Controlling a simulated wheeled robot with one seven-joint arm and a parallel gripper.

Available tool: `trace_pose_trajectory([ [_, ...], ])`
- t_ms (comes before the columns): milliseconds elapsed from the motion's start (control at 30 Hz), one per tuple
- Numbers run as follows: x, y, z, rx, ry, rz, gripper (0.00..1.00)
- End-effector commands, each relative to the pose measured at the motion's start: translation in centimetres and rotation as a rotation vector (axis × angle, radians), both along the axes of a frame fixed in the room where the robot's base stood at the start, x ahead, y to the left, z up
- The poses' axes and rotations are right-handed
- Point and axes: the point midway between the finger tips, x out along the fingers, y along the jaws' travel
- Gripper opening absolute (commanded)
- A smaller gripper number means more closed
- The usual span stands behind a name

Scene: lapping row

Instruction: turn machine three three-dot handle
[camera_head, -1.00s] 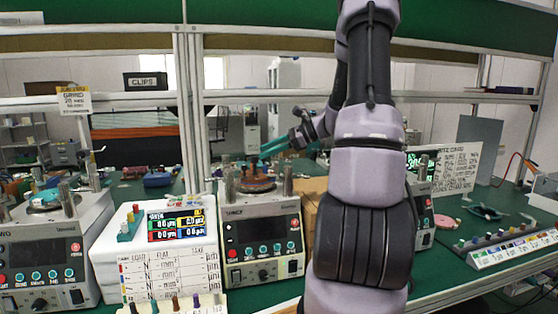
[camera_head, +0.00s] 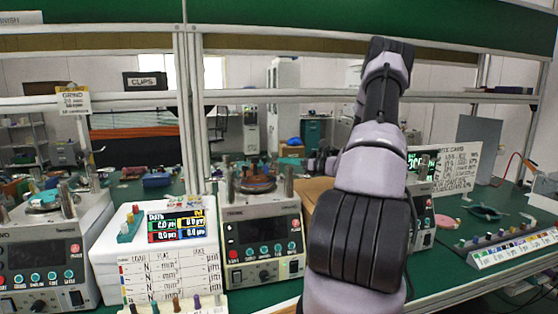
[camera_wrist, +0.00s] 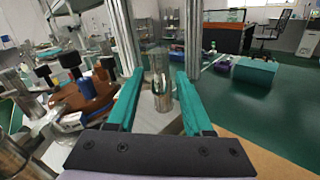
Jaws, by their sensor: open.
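My gripper (camera_wrist: 157,85) is open, its two teal fingers apart and pointing forward in the wrist view. An upright metal post (camera_wrist: 160,85) shows in the gap between the fingers, and I cannot tell how far off it is. To its left is a brown disc (camera_wrist: 85,105) with black-capped handles (camera_wrist: 70,62) and a blue piece. In the head view, the middle machine (camera_head: 262,235) carries a disc (camera_head: 256,184) between metal posts. Another machine (camera_head: 424,215) is partly hidden behind my arm. No three-dot mark is readable, and my fingers are hidden in the head view.
A left machine (camera_head: 50,250) and a white display box (camera_head: 160,250) stand beside the middle machine. A rack of colored handles (camera_head: 508,245) lies at right. Frame uprights (camera_head: 190,110) rise behind the bench.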

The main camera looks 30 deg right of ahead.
Motion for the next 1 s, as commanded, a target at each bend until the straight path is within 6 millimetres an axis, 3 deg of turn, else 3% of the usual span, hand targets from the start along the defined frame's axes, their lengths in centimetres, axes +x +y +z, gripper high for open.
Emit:
trace_pose_trajectory([
  [233,2.8,1.9,0.0,-0.001,-0.001,0.001,0.51],
  [600,3.4,2.3,0.0,-0.001,0.0,0.0,0.51],
  [633,3.4,2.3,0.0,-0.001,0.0,0.0,0.47],
  [700,3.4,2.3,0.0,-0.001,0.001,0.0,0.2],
  [767,3.4,2.3,0.0,-0.001,0.0,0.0,0.0],
  [1000,3.4,2.2,0.0,-0.001,0.001,0.0,0.0],
])
